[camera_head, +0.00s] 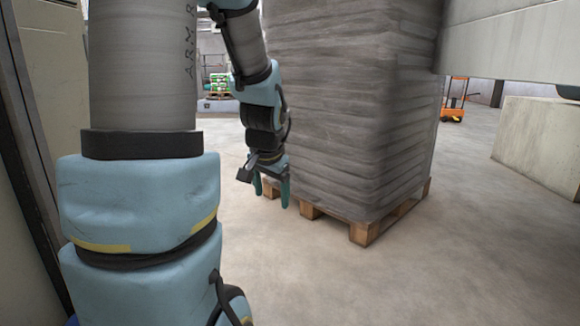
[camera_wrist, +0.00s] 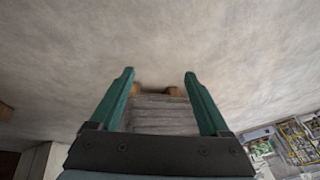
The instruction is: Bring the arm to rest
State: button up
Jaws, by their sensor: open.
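In the wrist view my gripper (camera_wrist: 160,75) is also open and empty, with bare concrete floor beyond the fingertips. My arm is bent, with its large blue and grey links filling the left of the head view. I cannot tell whether the gripper touches the stack; it appears apart from it.
The grey layered stack (camera_head: 350,110) stands on a wooden pallet (camera_head: 362,232). A pale block (camera_head: 540,145) stands at the right, and an orange cart (camera_head: 453,105) farther back. A pallet with green and white bags (camera_head: 218,84) is in the distance. The floor (camera_head: 440,270) in front is clear.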

jog(key=s+a+n+g+p, duration=0.25)
jog(key=s+n+p, duration=0.2)
jog(key=s, duration=0.75)
jog(key=w+p+v, duration=0.3)
jog(key=p+v, duration=1.4)
jog(key=w+r+p+v, duration=0.1)
jog(key=w+p+v, duration=0.3)
jog(key=p+v, duration=1.3)
jog(key=shift+w+d+r+n+g+p, duration=0.2)
jog(key=shift+d+r+n+g+p, duration=0.15)
jog(key=shift+d+r+p, duration=0.15)
jog(key=shift+o, duration=1.4)
jog(key=shift+a, duration=0.1)
